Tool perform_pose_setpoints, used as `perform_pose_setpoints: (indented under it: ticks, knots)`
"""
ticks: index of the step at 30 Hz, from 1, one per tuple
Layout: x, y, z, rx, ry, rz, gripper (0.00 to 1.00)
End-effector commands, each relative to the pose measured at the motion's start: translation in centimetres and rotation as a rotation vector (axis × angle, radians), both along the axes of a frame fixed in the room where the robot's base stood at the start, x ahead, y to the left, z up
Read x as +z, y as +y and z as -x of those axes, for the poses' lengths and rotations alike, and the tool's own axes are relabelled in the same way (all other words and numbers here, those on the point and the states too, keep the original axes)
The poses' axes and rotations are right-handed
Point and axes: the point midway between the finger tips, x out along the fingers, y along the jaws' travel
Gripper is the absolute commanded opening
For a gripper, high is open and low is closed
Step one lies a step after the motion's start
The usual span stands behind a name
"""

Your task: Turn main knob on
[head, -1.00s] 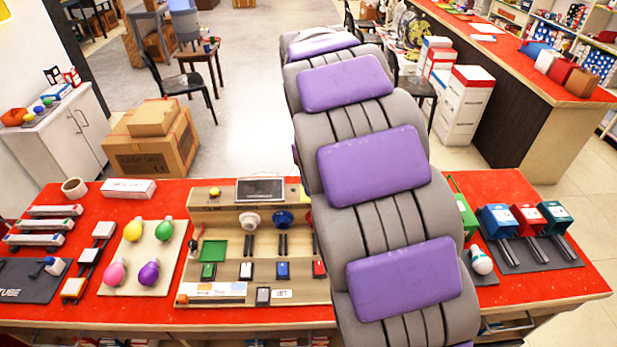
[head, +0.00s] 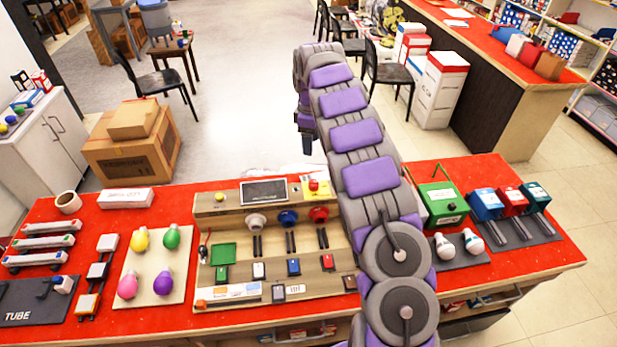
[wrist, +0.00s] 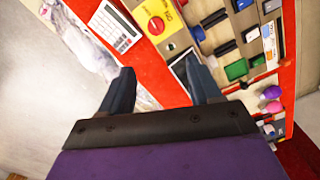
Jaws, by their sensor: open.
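A wooden control panel (head: 228,213) stands on the red-topped bench. A red knob on a yellow plate (head: 314,186) sits at its upper right corner, next to the dark screen (head: 264,192). I take this knob for the main one, but cannot read its label. In the wrist view the red knob (wrist: 157,12) appears at the top, beyond my fingertips. My gripper (wrist: 160,63) is open and empty, its two dark fingers apart. In the head view my arm reaches over the bench past the panel's right side, with its end above the floor behind. Whether the knob is on cannot be told.
Round knobs (head: 288,217) and small switches line the panel. Coloured bulbs (head: 163,284) lie to its left; a green box (head: 441,204) and coloured blocks stand to its right. Cardboard boxes (head: 132,147) sit on the floor behind. The floor beyond the bench is mostly clear.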

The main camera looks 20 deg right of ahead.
Motion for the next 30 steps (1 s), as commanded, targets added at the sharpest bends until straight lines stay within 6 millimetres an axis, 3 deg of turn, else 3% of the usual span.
perform_pose_setpoints:
  ticks: [8, 30]
  knots:
    - [-1.5, -0.5, -0.4, 0.025, -0.004, -0.012, 0.63]
    - [-15.3, -0.3, -0.4, 0.021, -0.004, -0.011, 0.63]
